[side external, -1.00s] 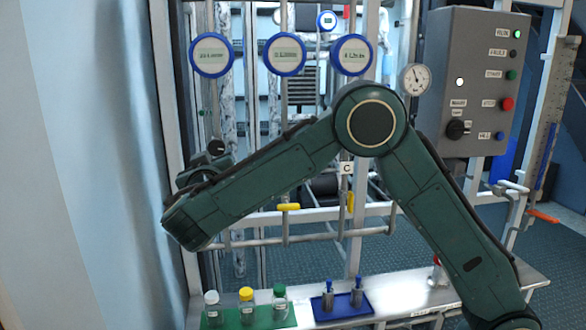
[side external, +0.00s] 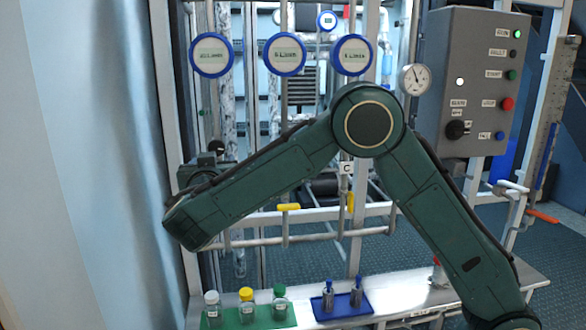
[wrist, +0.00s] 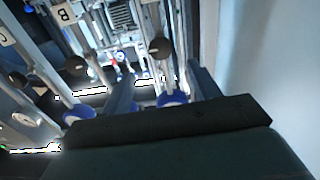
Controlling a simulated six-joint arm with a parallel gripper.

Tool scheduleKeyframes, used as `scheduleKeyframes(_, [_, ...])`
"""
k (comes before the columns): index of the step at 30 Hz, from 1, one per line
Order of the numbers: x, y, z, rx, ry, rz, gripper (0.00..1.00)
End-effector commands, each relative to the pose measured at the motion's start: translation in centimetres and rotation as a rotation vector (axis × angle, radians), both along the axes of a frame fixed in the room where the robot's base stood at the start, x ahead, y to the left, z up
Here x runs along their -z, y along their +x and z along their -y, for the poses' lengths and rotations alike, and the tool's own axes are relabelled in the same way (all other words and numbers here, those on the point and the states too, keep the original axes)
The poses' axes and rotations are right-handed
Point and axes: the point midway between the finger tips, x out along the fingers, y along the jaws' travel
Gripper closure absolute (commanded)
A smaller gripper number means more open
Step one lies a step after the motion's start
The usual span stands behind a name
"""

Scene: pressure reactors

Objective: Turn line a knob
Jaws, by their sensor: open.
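A round black knob (wrist: 160,47) on a vertical pipe shows in the wrist view, ahead of and between my two fingers. It seems to be the line A knob; I can read no label on it. In the side view a dark knob (side external: 216,147) on the leftmost line is just above my gripper, partly hidden by it. My gripper (wrist: 160,76) is open and empty, with a finger on each side of the knob in the picture. I cannot tell whether either finger touches it. The fingertips are hidden in the side view.
Another black knob (wrist: 75,66) and tags B (wrist: 67,15) and C (wrist: 5,38) are to the left in the wrist view. Blue-rimmed flow meters (side external: 212,55) hang above. Yellow handles (side external: 288,207), a green bottle tray (side external: 240,320) and a control box (side external: 465,80) are nearby.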

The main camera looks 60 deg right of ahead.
Motion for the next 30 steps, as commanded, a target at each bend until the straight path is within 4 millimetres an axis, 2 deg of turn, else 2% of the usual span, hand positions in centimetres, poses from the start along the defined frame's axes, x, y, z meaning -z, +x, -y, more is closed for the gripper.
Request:
scheduleKeyframes(8, [0.0, 1.9, 2.0, 0.003, 0.0, 0.001, 0.39])
scheduleKeyframes(24, [0.0, 7.6, 7.7, 0.003, -0.001, 0.002, 0.39])
scheduleKeyframes(30, [0.0, 8.9, 9.0, 0.001, 0.0, 0.0, 0.39])
